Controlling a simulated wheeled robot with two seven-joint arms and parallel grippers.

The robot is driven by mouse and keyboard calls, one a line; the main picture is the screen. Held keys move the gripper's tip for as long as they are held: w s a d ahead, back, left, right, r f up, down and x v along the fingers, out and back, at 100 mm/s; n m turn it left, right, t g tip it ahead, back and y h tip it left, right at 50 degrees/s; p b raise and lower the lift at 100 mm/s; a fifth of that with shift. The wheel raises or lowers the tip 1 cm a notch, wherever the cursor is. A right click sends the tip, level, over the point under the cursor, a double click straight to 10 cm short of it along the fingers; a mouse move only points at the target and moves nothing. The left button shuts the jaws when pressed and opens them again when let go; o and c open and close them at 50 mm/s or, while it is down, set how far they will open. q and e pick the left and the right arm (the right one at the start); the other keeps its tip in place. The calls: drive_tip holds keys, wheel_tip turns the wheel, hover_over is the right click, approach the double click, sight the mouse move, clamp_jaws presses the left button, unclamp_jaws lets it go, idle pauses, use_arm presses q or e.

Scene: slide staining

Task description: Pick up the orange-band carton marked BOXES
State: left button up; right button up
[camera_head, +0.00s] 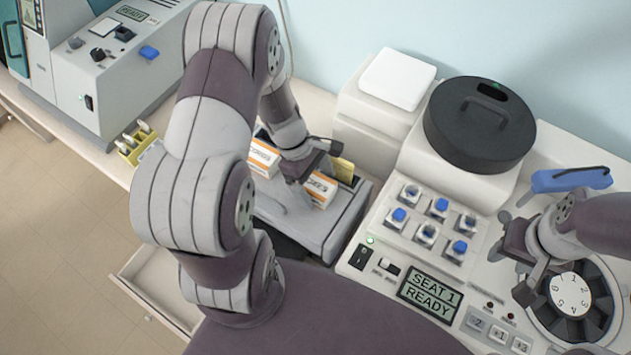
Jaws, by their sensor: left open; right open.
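Two white cartons with orange bands lie in a grey tray (345,222) at the middle. The left carton (263,157) is partly behind my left arm. The right carton (321,189) lies under my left gripper (317,172), which hides part of its dark lettering; only an ending like "XES" shows. My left gripper is open, with its fingers close above or beside this carton; I cannot tell whether they touch it. My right gripper (511,272) is open and empty beside a round dial at the right.
A black round lid (480,135) is behind. A yellow rack (133,147) and a grey machine (110,75) are at left.

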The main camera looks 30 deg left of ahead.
use_arm(q)
drive_tip(key=shift+s, duration=0.3)
drive_tip(key=shift+w, duration=0.1)
drive_tip(key=c, duration=1.1)
drive_tip(key=shift+o, duration=0.2)
